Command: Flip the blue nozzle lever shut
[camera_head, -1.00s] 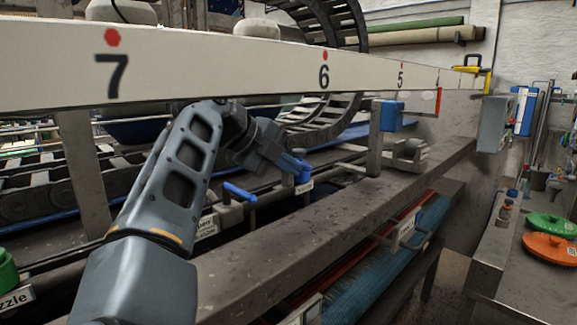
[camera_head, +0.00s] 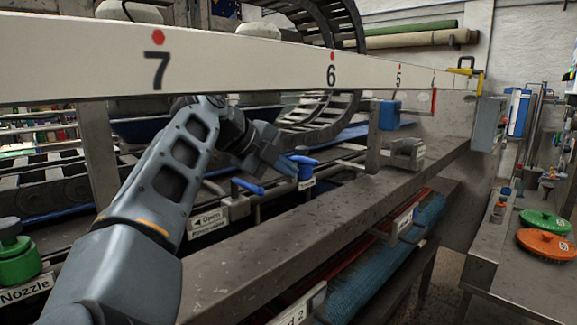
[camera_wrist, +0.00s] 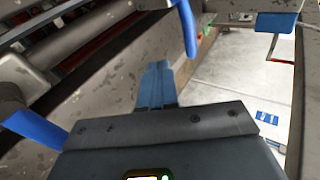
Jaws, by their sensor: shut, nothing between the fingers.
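A blue lever (camera_head: 248,187) lies nearly level on the machine's rail, beside a label with an arrow and "Open". A second blue handle (camera_head: 303,165) with an upright stem stands to its right, above a small label. I cannot tell which one is the nozzle lever. My gripper (camera_head: 284,163) is shut and empty, its tips just left of the second handle; contact is unclear. In the wrist view its closed fingers (camera_wrist: 157,84) point forward, with one blue bar (camera_wrist: 35,128) at the left and another (camera_wrist: 187,27) at the top.
A long white numbered beam (camera_head: 230,58) crosses above my arm. A stone-grey ledge (camera_head: 300,225) runs in front of the levers. A green knob (camera_head: 18,258) labelled "Nozzle" stands at the left. A blue box (camera_head: 389,114) hangs beyond the handles.

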